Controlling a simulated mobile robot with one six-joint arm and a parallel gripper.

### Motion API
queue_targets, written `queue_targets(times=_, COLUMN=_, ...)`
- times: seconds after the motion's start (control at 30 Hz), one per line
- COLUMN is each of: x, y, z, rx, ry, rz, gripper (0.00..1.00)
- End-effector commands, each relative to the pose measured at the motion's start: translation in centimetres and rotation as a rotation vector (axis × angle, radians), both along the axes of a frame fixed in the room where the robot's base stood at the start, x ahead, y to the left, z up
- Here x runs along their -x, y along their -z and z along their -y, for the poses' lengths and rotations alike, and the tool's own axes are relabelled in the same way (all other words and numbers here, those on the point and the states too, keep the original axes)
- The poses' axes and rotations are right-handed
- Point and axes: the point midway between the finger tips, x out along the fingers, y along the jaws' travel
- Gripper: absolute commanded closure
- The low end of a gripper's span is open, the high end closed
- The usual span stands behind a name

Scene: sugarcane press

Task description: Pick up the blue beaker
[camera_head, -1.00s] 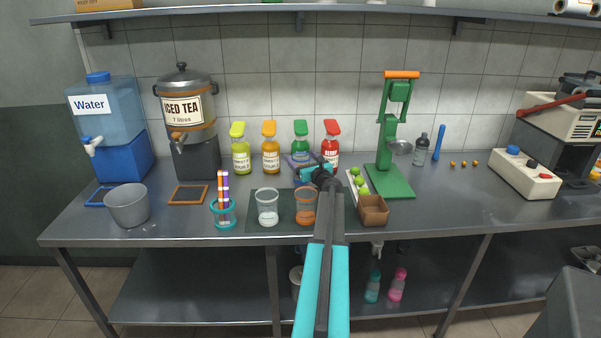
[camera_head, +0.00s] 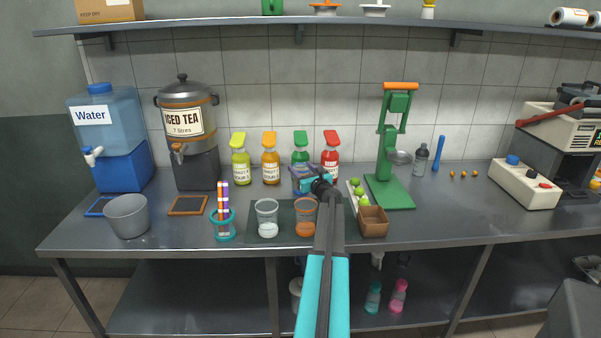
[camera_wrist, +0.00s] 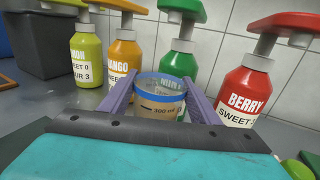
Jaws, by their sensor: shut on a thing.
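The blue beaker (camera_wrist: 160,106) is a small clear beaker with a blue rim and a 300 ml mark, upright in the wrist view. My gripper (camera_wrist: 158,84) has its purple fingers on either side of it and is shut on it. In the head view my gripper (camera_head: 305,180) is in front of the green and red bottles, and my wrist and fingers largely hide the beaker. I cannot tell whether its base touches the counter.
A clear beaker (camera_head: 267,219) and an orange-rimmed beaker (camera_head: 304,218) stand in front on a dark mat. The green press (camera_head: 388,150), limes (camera_head: 359,194) and a brown box (camera_head: 373,222) are at the right.

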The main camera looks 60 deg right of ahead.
Motion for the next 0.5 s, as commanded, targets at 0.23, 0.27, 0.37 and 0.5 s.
queue_targets(times=0.23, x=-0.1, y=-0.8, z=-0.1, rx=0.001, ry=-0.002, rz=0.001, gripper=0.96)
queue_targets(times=0.27, x=-0.1, y=-0.9, z=-0.1, rx=0.001, ry=-0.002, rz=0.001, gripper=0.96)
queue_targets(times=0.37, x=-0.2, y=-1.4, z=-0.1, rx=0.001, ry=-0.002, rz=0.001, gripper=0.96)
queue_targets(times=0.5, x=-0.3, y=-2.1, z=-0.2, rx=0.001, ry=-0.004, rz=0.001, gripper=0.96)
